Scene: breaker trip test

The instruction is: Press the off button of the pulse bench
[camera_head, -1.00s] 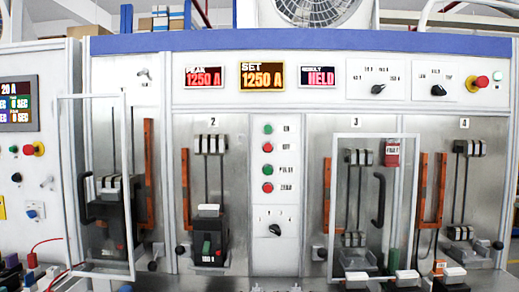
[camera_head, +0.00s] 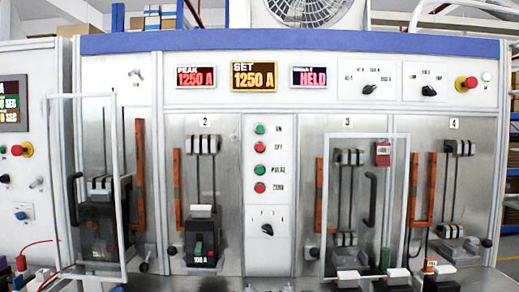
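The pulse bench (camera_head: 330,43) stands ahead, a grey panel with a blue top band. Its central button column (camera_head: 284,155) has a green ON button (camera_head: 260,129), a red OFF button (camera_head: 260,147) just below, a green PULSE button (camera_head: 260,170) and a red ZERO button (camera_head: 260,188). The displays read PEAK 1250 A (camera_head: 196,77), SET 1250 A (camera_head: 254,76) and RESULT HELD (camera_head: 316,77). A black breaker (camera_head: 202,249) marked 100 A sits in bay 2. Neither of my grippers shows in the view.
Clear hinged guards stand before bay 1 (camera_head: 124,190) and bay 3 (camera_head: 405,200). A red emergency knob (camera_head: 467,83) is at the upper right. Several breakers with white tops (camera_head: 398,273) line the bottom edge. The space before the button column looks clear.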

